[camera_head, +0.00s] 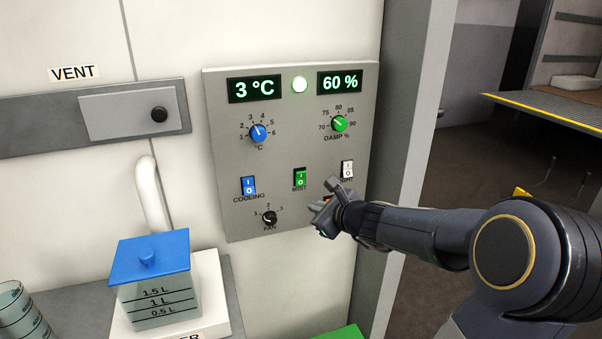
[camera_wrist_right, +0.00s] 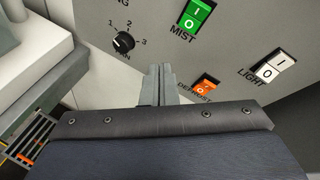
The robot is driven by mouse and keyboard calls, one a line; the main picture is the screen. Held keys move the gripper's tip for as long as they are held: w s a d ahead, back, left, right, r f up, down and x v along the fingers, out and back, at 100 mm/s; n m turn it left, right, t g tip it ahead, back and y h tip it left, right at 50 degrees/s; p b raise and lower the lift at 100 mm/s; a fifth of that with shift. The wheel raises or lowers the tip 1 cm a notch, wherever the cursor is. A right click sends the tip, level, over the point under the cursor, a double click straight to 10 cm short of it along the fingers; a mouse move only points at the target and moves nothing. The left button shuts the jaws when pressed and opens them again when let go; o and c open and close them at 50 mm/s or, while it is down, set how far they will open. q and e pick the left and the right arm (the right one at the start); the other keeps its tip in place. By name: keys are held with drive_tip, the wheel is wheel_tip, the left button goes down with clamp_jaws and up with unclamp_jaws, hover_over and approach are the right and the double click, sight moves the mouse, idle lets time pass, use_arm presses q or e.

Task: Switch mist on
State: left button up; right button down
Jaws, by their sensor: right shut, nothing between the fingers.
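The green MIST rocker switch (camera_head: 300,180) is on the grey control panel (camera_head: 285,215), between the blue COOLING switch and the white LIGHT switch. It also shows at the top of the right wrist view (camera_wrist_right: 196,17). My right gripper (camera_head: 322,205) is shut and empty, in front of the panel below and right of the MIST switch. In the right wrist view its closed fingers (camera_wrist_right: 161,84) point at the panel between the fan knob and the orange DEFROST switch. I cannot tell whether they touch the panel. My left gripper is not in view.
The blue COOLING switch (camera_head: 248,186), white LIGHT switch (camera_head: 347,169), fan knob (camera_head: 269,218) and orange DEFROST switch (camera_wrist_right: 205,87) are close by. The displays read 3 °C (camera_head: 254,88) and 60 % (camera_head: 339,82). A blue-lidded water tank (camera_head: 150,258) stands lower left.

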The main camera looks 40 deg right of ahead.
drive_tip(key=p, duration=0.3)
approach(297, 181)
wheel_tip(297, 181, down, 3)
drive_tip(key=w, duration=0.2)
drive_tip(key=shift+w+d+r, duration=0.1)
drive_tip(key=shift+w+r, duration=0.1)
drive_tip(key=shift+w, duration=0.35)
drive_tip(key=shift+w+d+r, duration=0.1)
drive_tip(key=shift+w+r, duration=0.15)
drive_tip(key=shift+w, duration=0.3)
drive_tip(key=shift+w, duration=0.15)
idle(0.6)
drive_tip(key=shift+w+d+r+p, duration=0.1)
drive_tip(key=shift+w+r+p, duration=0.05)
drive_tip(key=shift+w+p, duration=0.15)
drive_tip(key=shift+w+d+r, duration=0.1)
drive_tip(key=shift+w+r, duration=0.05)
drive_tip(key=shift+w, duration=0.15)
idle(0.7)
drive_tip(key=shift+s, duration=0.1)
drive_tip(key=shift+s+f, duration=0.25)
drive_tip(key=shift+s, duration=0.1)
drive_tip(key=shift+s+a+b, duration=0.3)
drive_tip(key=shift+s+b, duration=0.05)
drive_tip(key=shift+b, duration=0.05)
